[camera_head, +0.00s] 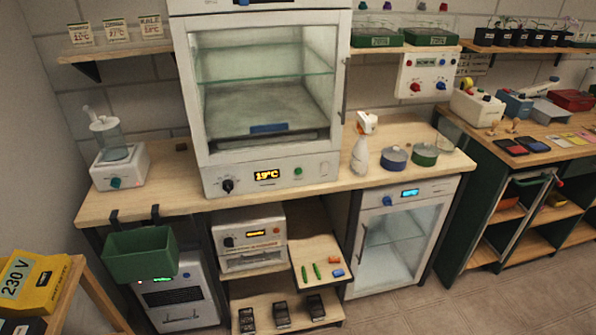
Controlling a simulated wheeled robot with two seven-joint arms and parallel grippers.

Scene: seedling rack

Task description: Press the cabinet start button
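The white cabinet (262,185) stands on the wooden bench, with a large glass front and a glass shelf inside. On its lower front panel are a black knob (227,185), an orange display (267,175) reading 19°C, and a small round green button (298,171) to the right of the display. Nothing covers the button. I cannot tell whether the button is lit. Neither of my grippers shows in the head view.
A spray bottle (360,155), a blue round container (394,158) and a green one (424,154) stand right of the cabinet. A white device with a glass vessel (120,165) stands left. A green bin (141,255) hangs at the bench front. The bench strip before the panel is clear.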

